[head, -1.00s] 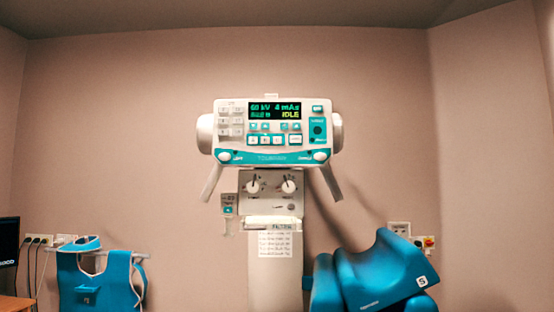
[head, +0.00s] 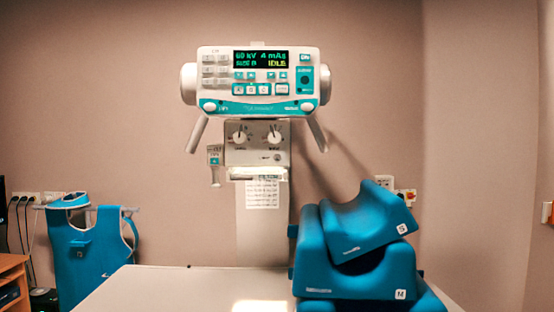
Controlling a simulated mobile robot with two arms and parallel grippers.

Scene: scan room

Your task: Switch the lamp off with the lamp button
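The white and teal X-ray control head (head: 257,79) hangs in the upper middle of the head view. Its dark display (head: 261,60) reads 60 kV, 4 mAs and IDLE. Several small buttons surround the display, with a teal panel with a dark round part (head: 305,80) at the right. Below hangs a box with two white knobs (head: 240,137). The labels are too small to read, so I cannot tell which one is the lamp button. A bright light patch (head: 262,306) lies on the table below. Neither of my grippers is in view.
A pale table top (head: 150,290) fills the bottom middle. Blue foam supports (head: 340,262) are stacked on its right. A blue apron (head: 88,250) hangs at the left wall beside a wooden desk (head: 12,275). Wall sockets (head: 404,196) are behind the foam. An orange wall switch (head: 550,213) is at the far right.

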